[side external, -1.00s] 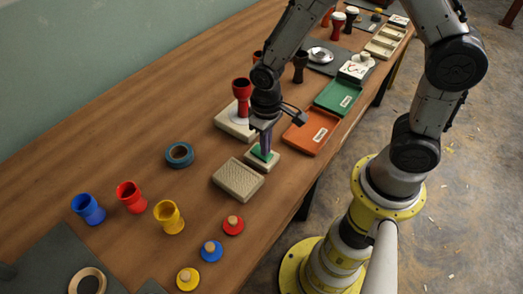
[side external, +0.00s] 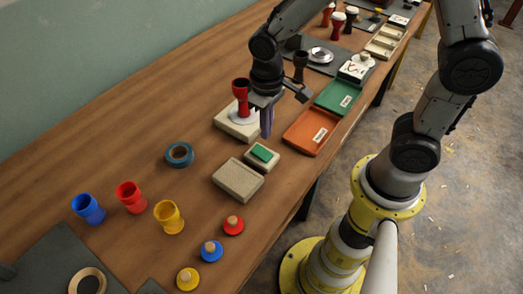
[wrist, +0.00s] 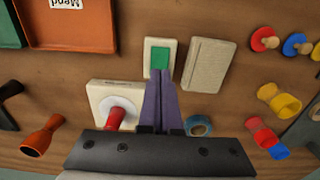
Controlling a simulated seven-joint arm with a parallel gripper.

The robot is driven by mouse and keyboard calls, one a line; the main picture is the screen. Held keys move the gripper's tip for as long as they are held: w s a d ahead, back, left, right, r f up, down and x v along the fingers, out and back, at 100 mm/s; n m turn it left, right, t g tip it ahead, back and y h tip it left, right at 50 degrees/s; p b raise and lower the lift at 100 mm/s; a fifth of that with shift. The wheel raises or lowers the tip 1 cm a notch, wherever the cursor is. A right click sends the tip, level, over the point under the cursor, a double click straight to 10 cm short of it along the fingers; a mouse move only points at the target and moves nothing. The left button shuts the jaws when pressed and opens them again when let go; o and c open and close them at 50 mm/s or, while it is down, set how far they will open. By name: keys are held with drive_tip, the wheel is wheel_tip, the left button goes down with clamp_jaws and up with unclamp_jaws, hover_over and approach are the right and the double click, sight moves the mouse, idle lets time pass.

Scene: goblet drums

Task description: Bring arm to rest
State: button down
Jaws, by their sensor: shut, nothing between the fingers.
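My gripper (side external: 266,124) is shut and empty, raised above the table beside the red goblet drum (side external: 241,97). Its purple fingers also show in the wrist view (wrist: 161,78), pointing toward the green-topped block. The red drum stands on a cream base with a white disc (side external: 228,126). The cream block with a green pad (side external: 262,154) lies on the table below and in front of my fingers, apart from them. A beige textured block (side external: 238,180) lies beside it.
Orange (side external: 310,132) and green (side external: 340,97) trays lie along the table's right edge. A blue tape ring (side external: 179,154) and blue, red and yellow drum bodies (side external: 168,216) stand toward the front left. Knobbed discs (side external: 233,225) lie near the front edge. Bare wood is clear at far left.

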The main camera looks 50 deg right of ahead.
drive_tip(key=s+d+r+m+t, duration=0.1)
drive_tip(key=d+r+t, duration=0.1)
drive_tip(key=r, duration=0.5)
drive_tip(key=s+d+r+t, duration=0.2)
drive_tip(key=r, duration=0.5)
drive_tip(key=s+d+r+n+t, duration=0.1)
drive_tip(key=s+d+r, duration=0.1)
drive_tip(key=s, duration=0.8)
drive_tip(key=shift+s+d+t, duration=0.15)
drive_tip(key=shift+d+t, duration=0.1)
drive_tip(key=shift+t, duration=0.05)
